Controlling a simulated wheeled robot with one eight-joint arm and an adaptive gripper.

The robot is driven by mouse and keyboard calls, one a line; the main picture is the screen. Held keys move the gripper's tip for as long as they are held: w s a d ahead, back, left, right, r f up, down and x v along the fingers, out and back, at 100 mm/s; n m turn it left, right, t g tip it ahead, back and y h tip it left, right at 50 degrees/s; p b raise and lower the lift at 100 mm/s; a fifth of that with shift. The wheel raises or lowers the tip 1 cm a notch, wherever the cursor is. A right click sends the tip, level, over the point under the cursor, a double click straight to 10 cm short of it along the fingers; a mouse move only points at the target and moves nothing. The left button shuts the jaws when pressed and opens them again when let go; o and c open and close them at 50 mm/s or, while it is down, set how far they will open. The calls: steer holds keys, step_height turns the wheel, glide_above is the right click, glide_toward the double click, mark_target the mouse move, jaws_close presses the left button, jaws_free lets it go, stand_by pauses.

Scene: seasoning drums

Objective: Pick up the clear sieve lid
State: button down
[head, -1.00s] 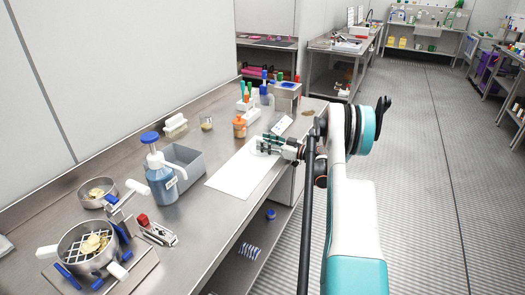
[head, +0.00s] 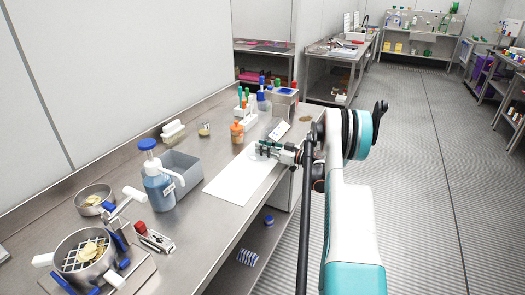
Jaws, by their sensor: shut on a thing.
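My gripper (head: 268,149) is at the far end of the white sheet (head: 236,187), near the bench's right edge. It is shut on a small, faint, see-through round thing, which looks like the clear sieve lid (head: 256,154). Only part of the lid's pale outline shows against the white sheet, and the fingers hide some of it. I cannot tell whether the lid touches the sheet or is just above it.
A grey bin (head: 184,165) and a blue pump bottle (head: 156,184) are to the left. A pot with a grid (head: 87,252) stands at front left. Aisle floor at right is clear.

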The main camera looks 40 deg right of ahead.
step_height(320, 180, up, 20)
steer(key=p, duration=0.6)
steer(key=shift+f, duration=0.2)
